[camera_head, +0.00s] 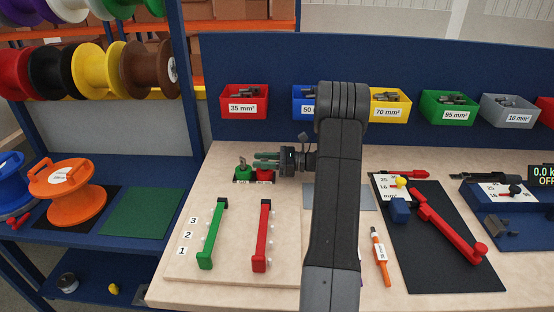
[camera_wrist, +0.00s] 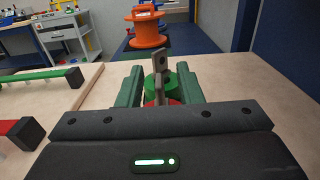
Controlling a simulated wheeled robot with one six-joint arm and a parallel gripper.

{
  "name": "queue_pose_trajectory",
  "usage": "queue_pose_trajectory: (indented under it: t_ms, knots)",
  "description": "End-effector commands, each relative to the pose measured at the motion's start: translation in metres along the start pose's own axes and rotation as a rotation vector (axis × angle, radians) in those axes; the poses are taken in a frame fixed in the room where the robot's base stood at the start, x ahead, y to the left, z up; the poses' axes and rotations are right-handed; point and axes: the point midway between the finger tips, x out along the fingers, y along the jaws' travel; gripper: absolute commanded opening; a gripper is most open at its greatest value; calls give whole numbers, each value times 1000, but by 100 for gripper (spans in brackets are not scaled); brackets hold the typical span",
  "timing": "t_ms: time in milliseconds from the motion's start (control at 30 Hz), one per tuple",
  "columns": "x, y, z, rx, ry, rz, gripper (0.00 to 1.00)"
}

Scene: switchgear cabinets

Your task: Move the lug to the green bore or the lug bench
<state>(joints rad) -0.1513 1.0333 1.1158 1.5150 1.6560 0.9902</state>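A grey metal lug (camera_wrist: 160,60) with a hole in its flat upper part stands upright at the green bore (camera_wrist: 171,83) in the wrist view. A second grey upright piece (camera_wrist: 159,88) shows nearer, above the red bore (camera_wrist: 152,104). The green bore (camera_head: 243,172) and red bore (camera_head: 264,176) sit side by side at the back of the bench board in the head view. My gripper (camera_wrist: 160,72) is open, its green fingers apart on either side of these pieces with visible gaps. In the head view my gripper (camera_head: 262,160) points left, just above the bores.
A green-handled bar (camera_head: 213,235) and a red one (camera_head: 262,235) stand on the pale board (camera_head: 235,265) in front. Coloured bins, including a red one (camera_head: 244,104), line the back panel. A black mat with a red-handled tool (camera_head: 450,225) lies to the right.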

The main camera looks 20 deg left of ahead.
Motion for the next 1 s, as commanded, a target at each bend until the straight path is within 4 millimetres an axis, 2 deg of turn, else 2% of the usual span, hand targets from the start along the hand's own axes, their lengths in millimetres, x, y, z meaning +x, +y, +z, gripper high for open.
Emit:
queue_pose_trajectory:
  t_ms: [133, 433, 467, 600, 633, 1000]
  knots:
    - [11, 0, 0, 1, -1, 1, 33]
    - [13, 0, 0, 0, 0, 0, 33]
    - [13, 0, 0, 0, 0, 0, 31]
    - [13, 0, 0, 0, 0, 0, 3]
    - [13, 0, 0, 0, 0, 0, 0]
    - [13, 0, 0, 0, 0, 0, 0]
